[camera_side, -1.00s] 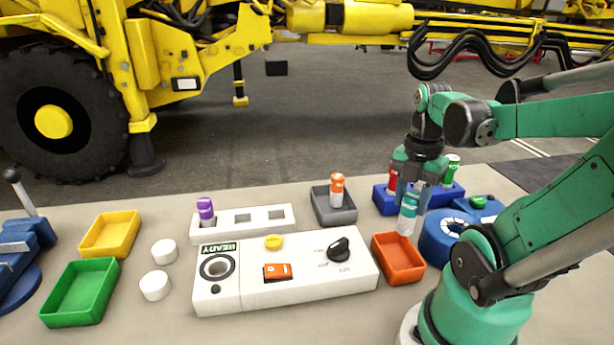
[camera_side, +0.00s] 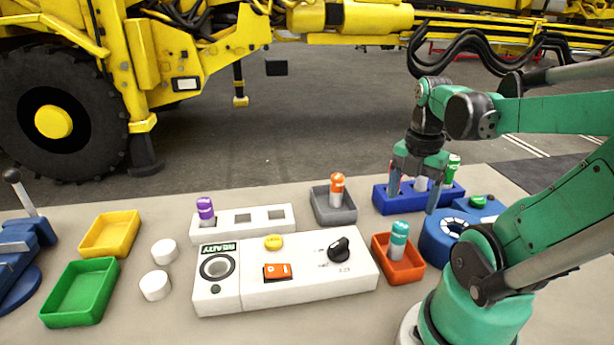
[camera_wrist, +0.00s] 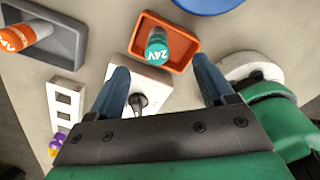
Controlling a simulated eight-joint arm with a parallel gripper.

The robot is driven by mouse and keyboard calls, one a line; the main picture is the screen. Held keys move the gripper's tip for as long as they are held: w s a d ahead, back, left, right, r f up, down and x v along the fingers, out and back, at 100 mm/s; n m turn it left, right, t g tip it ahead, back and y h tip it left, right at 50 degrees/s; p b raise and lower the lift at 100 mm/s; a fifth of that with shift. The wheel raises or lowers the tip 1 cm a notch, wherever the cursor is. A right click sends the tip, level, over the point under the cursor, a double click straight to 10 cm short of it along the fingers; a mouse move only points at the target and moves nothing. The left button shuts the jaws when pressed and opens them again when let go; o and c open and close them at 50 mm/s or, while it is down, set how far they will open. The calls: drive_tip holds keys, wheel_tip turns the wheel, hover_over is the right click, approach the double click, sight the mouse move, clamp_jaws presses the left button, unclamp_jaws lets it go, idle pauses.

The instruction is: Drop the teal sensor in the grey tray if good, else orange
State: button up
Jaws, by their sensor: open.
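The teal sensor (camera_side: 399,241), a teal and white cylinder, stands in the orange tray (camera_side: 416,274), roughly upright. In the wrist view the teal sensor (camera_wrist: 157,46) shows "24V" lettering inside the orange tray (camera_wrist: 183,25). My gripper (camera_side: 412,195) is open and empty, above and behind the orange tray. In the wrist view the teal sensor lies beyond the gap between the open fingers (camera_wrist: 162,78). The grey tray (camera_side: 334,211) holds an orange and white sensor (camera_side: 337,188); both also show at the wrist view's upper left.
A white tester (camera_side: 305,290) reading "READY" has an empty round socket, an orange switch and a black knob. A white rack (camera_side: 240,221) holds a purple sensor. A blue rack (camera_side: 383,204) with red and green sensors stands behind my gripper. Yellow and green trays stand left.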

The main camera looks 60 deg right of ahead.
drive_tip(key=shift+r, duration=2.15)
drive_tip(key=w+a+f+m+t, duration=0.2)
drive_tip(key=w+a+m+t, duration=0.5)
drive_tip(key=w+a+m, duration=0.6)
drive_tip(key=a+m, duration=0.2)
drive_tip(key=m, duration=0.1)
drive_tip(key=shift+a+f, duration=0.2)
drive_tip(key=shift+f, duration=0.1)
